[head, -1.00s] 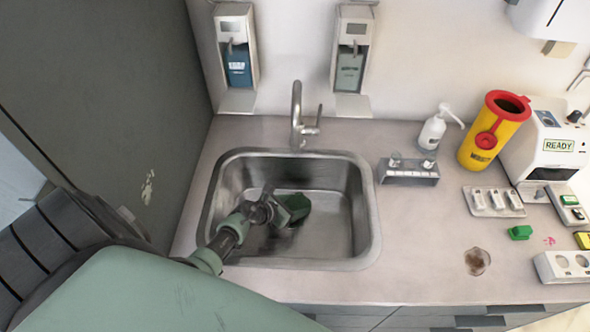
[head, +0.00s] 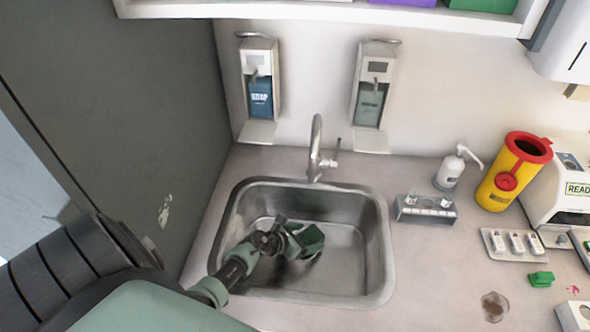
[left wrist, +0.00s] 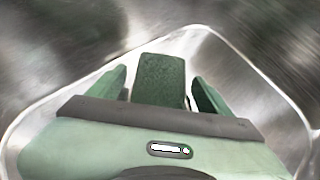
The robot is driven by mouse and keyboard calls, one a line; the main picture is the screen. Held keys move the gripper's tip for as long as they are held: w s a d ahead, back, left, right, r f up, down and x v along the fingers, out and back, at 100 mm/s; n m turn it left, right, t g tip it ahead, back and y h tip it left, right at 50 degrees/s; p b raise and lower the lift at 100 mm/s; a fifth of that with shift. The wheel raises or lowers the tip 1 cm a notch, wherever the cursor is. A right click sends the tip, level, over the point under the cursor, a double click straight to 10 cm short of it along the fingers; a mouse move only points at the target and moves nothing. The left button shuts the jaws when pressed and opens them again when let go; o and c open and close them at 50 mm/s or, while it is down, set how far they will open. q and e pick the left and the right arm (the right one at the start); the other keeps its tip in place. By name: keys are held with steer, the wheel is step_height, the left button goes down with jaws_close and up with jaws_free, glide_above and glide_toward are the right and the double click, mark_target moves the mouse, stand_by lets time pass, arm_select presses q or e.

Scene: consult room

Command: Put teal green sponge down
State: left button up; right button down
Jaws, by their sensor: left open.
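The teal green sponge (head: 310,239) lies in the metal sink (head: 376,262), toward the middle of the basin. My left gripper (head: 297,243) reaches down into the sink from the left and is at the sponge. In the left wrist view the sponge (left wrist: 158,78) stands between the two spread fingers of my left gripper (left wrist: 160,92), with a gap on each side. The gripper is open and not clamped on it. The sponge's underside is hidden, so its contact with the basin floor does not show clearly. My right gripper is not in view.
A tap (head: 316,150) stands behind the sink, below two wall dispensers (head: 260,85) (head: 371,95). Right of the sink are a small rack (head: 426,210), a pump bottle (head: 450,172), a yellow sharps bin (head: 502,188) and a green block (head: 541,279). A grey panel (head: 120,110) bounds the left.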

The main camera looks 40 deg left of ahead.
arm_select(q)
steer(key=v, duration=1)
steer(key=shift+s+p, duration=0.1)
steer(key=shift+p, duration=0.3)
steer(key=shift+s+a+r, duration=0.1)
steer(key=shift+s+r, duration=0.25)
